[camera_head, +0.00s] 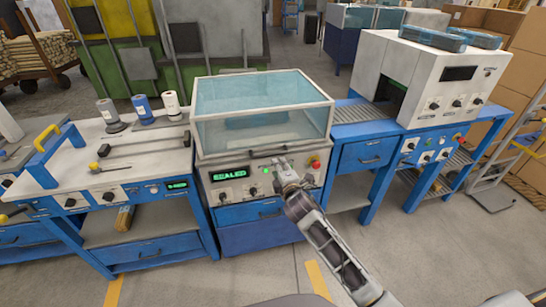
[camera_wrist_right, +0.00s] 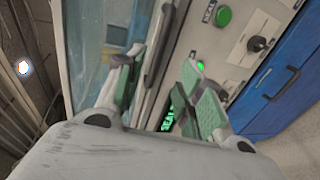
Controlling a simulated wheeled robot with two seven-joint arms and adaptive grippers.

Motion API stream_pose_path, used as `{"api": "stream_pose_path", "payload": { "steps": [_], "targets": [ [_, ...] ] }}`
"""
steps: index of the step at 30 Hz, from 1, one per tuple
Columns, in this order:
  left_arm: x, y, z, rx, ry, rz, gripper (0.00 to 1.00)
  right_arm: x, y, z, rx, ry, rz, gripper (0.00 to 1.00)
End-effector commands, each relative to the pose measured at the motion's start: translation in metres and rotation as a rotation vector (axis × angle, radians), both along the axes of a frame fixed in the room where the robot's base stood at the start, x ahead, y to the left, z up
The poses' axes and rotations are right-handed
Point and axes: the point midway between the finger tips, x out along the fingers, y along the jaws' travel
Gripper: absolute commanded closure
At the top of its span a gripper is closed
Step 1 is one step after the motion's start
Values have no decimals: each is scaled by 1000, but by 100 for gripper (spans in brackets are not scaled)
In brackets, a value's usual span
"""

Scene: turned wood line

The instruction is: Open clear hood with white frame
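The clear hood with white frame (camera_head: 262,103) sits down on the blue and white machine in the middle of the head view. Its tinted panes also show at the left of the right wrist view (camera_wrist_right: 88,45). A green display on the front panel (camera_head: 238,175) reads "SEALED". My right gripper (camera_head: 284,166) is in front of that panel, below the hood's front lower edge. In the right wrist view my right gripper (camera_wrist_right: 163,86) has its two green-padded fingers apart, with a long pale edge or bar between them. Contact is not clear. My left gripper is not in view.
The front panel has dark knobs, a red button (camera_head: 315,164) and a green button (camera_wrist_right: 224,17). A blue bench with film rolls (camera_head: 142,106) stands left. A white machine (camera_head: 436,77) stands right. The floor in front is clear.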

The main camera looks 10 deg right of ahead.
Motion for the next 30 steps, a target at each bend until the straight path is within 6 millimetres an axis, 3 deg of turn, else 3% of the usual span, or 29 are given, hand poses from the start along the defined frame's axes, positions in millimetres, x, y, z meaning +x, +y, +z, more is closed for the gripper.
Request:
{"api": "stream_pose_path", "payload": {
  "steps": [30],
  "targets": [
    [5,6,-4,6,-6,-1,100,90,0,-19,0,1,0,63]
  ]
}}
